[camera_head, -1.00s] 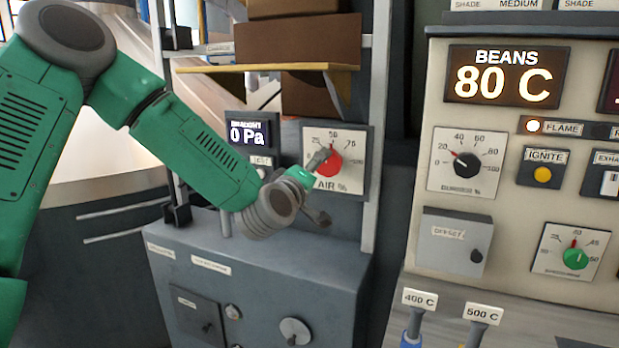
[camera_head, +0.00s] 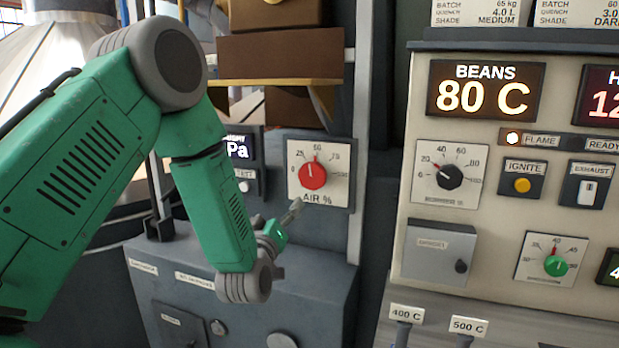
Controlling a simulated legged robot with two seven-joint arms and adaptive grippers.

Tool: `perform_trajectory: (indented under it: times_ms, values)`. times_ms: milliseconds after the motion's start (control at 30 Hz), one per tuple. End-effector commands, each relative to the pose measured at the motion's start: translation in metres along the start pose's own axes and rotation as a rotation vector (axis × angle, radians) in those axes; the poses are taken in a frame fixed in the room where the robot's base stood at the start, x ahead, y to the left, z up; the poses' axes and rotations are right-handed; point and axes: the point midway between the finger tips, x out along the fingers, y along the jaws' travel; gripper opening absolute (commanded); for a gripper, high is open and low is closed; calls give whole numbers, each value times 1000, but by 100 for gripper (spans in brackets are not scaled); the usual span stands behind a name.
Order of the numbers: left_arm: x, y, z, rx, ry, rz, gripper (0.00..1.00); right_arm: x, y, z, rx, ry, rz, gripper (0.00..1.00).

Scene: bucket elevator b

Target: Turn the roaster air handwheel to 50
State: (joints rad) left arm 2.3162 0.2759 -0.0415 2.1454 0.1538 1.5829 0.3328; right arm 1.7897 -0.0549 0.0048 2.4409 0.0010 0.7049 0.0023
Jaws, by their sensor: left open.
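The roaster air handwheel is a red knob (camera_head: 312,176) on a white dial plate marked AIR % (camera_head: 330,190), in the middle of the view. Its light pointer mark points up, close to the 50 mark and perhaps slightly left of it. My left gripper (camera_head: 294,212) is below and left of the dial plate, apart from the red knob. It is small and seen from the side, open, with nothing held in it. My right gripper is not in view.
A grey cabinet (camera_head: 240,290) stands below the dial. A yellow-edged shelf with brown boxes (camera_head: 275,55) is above it. At the right is a control panel with a BEANS 80 C display (camera_head: 486,90), a black burner knob (camera_head: 450,176) and a green knob (camera_head: 556,265).

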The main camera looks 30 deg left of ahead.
Motion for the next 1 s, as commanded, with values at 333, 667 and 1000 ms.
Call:
perform_trajectory:
  times_ms: [333, 667, 1000]
  values:
    - [-19, 32, 15, 457, 206, 213, 82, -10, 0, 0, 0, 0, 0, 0]
    - [14, 45, 9, 474, 223, 227, 82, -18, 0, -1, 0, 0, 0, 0]
    - [82, 62, -2, 473, 220, 225, 82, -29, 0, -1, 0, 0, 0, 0]
